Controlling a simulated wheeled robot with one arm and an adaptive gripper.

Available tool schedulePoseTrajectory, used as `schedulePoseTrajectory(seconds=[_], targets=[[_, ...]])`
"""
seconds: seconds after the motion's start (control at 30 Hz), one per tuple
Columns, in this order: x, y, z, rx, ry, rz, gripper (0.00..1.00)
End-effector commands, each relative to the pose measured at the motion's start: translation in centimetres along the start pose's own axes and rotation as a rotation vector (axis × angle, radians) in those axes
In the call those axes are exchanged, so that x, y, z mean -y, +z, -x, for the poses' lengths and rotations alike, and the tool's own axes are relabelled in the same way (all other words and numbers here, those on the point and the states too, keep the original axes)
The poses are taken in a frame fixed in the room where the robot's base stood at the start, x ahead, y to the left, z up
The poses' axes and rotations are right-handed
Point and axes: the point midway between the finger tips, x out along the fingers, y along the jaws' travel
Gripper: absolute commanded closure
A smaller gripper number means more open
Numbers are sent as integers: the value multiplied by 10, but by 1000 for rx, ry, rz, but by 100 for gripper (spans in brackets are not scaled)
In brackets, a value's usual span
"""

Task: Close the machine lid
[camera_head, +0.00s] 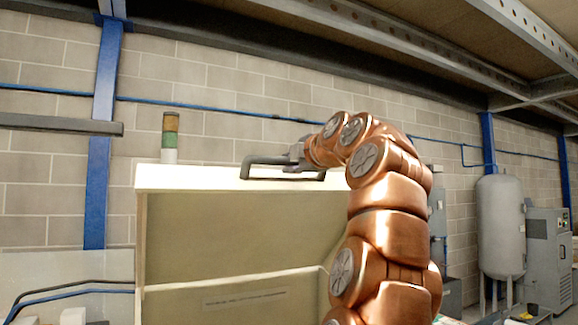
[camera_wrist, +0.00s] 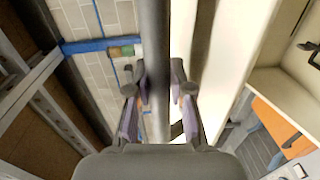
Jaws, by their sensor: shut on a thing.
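The machine lid (camera_head: 230,228) is cream and stands raised, its inner face towards me in the head view. A dark bar handle (camera_head: 262,160) runs along its top edge. My gripper (camera_head: 299,155) is at the right part of this handle and shut on it. In the wrist view the handle (camera_wrist: 155,40) runs upright between the two fingers of my gripper (camera_wrist: 157,82), with the pale lid (camera_wrist: 205,50) just to its right. The machine body (camera_head: 225,304) with a printed label shows below the lid. My arm hides the lid's right side.
A signal light (camera_head: 170,138) stands behind the lid's left end. A block wall with blue posts (camera_head: 101,140) is behind. A grey tank (camera_head: 500,228) and a grey cabinet (camera_head: 549,260) stand at the right. Steel beams (camera_head: 400,40) cross overhead.

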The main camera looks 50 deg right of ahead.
Motion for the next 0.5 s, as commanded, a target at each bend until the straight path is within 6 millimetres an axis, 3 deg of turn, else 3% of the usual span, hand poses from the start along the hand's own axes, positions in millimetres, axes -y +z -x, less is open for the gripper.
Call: schedulePoseTrajectory(seconds=[0.5], targets=[[13,4,9,7,25,0,100]])
